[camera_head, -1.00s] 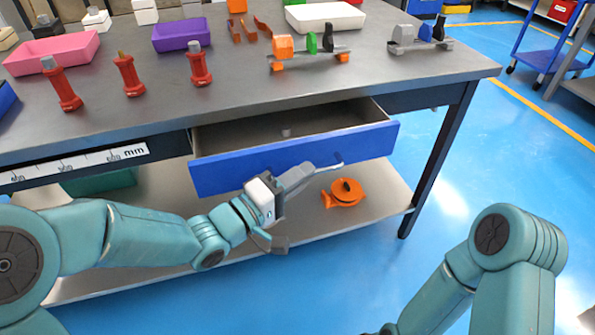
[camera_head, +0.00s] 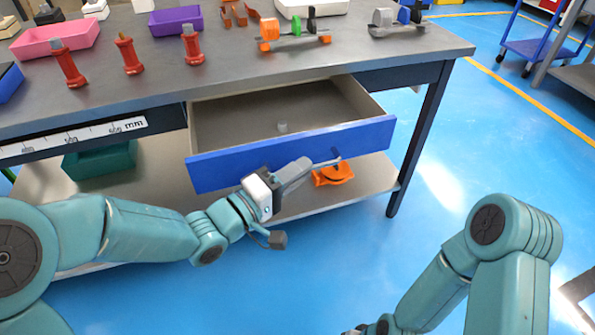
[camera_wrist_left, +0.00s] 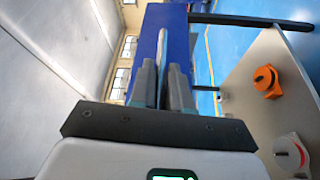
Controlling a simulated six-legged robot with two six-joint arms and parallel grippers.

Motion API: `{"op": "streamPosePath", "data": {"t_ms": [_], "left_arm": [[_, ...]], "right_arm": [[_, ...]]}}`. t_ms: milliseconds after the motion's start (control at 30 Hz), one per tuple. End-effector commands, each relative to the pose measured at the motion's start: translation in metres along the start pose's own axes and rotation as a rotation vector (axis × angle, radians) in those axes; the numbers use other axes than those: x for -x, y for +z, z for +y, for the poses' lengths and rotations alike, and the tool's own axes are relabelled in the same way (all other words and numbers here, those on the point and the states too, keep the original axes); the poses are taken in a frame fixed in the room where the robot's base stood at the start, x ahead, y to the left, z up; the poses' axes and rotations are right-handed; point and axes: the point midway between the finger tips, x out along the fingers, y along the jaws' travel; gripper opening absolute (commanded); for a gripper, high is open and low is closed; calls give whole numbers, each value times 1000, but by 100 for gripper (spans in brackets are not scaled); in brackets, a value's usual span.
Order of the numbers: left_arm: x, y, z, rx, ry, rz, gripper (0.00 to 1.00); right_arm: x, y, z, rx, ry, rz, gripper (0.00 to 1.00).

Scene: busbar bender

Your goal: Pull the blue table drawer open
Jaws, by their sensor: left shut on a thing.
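The blue-fronted drawer (camera_head: 350,142) under the grey table is pulled partly out, and its grey inside shows. My left gripper (camera_head: 318,163) is at the drawer front, shut on the drawer's handle (camera_head: 334,161), most of which the fingers hide. In the left wrist view the two fingers (camera_wrist_left: 162,85) close around the thin handle bar (camera_wrist_left: 161,55), with the blue drawer front (camera_wrist_left: 166,22) beyond. My right arm (camera_head: 500,235) is at the right, and its gripper is not visible.
An orange round device (camera_head: 333,174) and a green bin (camera_head: 100,160) are on the lower shelf. The blue floor in front is clear.

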Motion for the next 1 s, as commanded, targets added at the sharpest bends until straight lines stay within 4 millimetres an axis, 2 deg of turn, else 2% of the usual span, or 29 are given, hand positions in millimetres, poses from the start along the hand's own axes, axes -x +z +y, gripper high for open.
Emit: {"op": "streamPosePath", "data": {"t_ms": [433,467,500,1000], "left_arm": [[-1,-4,0,0,2,3,0],[-1,-3,0,0,2,3,27],[-1,-3,0,0,1,3,38],[5,0,1,0,-1,2,38]], "right_arm": [[0,0,0,0,0,0,43],[0,0,0,0,0,0,43],[0,0,0,0,0,0,43],[1,0,0,0,0,0,43]]}}
